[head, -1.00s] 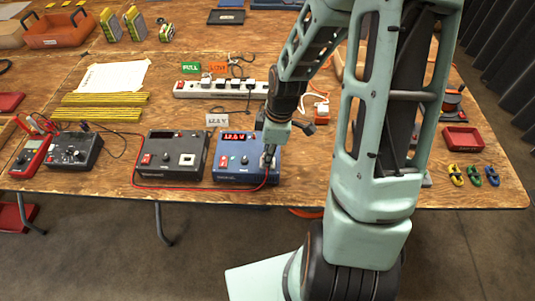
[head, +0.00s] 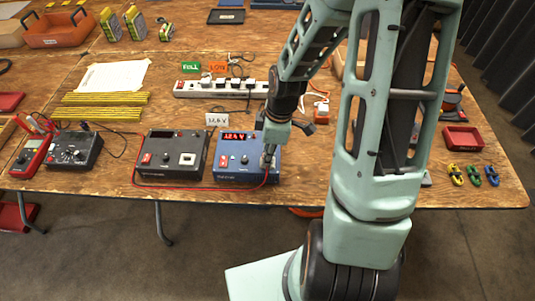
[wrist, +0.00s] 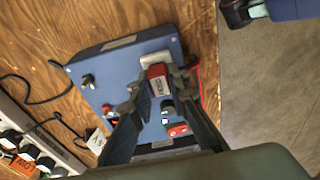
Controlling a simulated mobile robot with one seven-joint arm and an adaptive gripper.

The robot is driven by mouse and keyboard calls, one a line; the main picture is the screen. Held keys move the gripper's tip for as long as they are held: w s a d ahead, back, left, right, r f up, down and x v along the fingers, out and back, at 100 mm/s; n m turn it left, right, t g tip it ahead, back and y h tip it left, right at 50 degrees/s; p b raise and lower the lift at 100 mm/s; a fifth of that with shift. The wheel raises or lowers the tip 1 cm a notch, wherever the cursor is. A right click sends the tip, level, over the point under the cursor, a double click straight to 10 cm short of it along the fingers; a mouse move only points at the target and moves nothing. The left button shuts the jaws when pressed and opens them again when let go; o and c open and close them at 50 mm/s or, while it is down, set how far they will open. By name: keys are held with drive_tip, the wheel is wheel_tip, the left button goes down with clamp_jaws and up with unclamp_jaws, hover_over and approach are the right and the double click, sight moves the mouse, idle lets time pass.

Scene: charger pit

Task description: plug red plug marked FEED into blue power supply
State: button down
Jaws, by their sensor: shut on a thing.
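The blue power supply (head: 232,172) stands near the table's front edge, with a lit red display (head: 235,136). It also shows in the wrist view (wrist: 115,58). My gripper (head: 268,157) is over the right part of its top face. In the wrist view my gripper (wrist: 157,82) is shut on the red plug (wrist: 158,76), which has a pale label too small to read. The plug is at the supply's face; its tip and any socket under it are hidden. A red lead (head: 215,189) runs from the black unit's side to my gripper.
A black unit (head: 165,172) with a red switch stands just left. A small 12.6 V card (head: 217,119) and a white power strip (head: 215,90) are behind. A multimeter (head: 30,157) is far left. Several coloured clips (head: 473,174) and a red tray (head: 463,138) are right.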

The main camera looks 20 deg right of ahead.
drive_tip(key=c, duration=1.5)
unclamp_jaws()
drive_tip(key=shift+o, duration=0.2)
wheel_tip(320, 180, up, 8)
drive_tip(key=p, duration=0.7)
drive_tip(key=shift+f, duration=0.2)
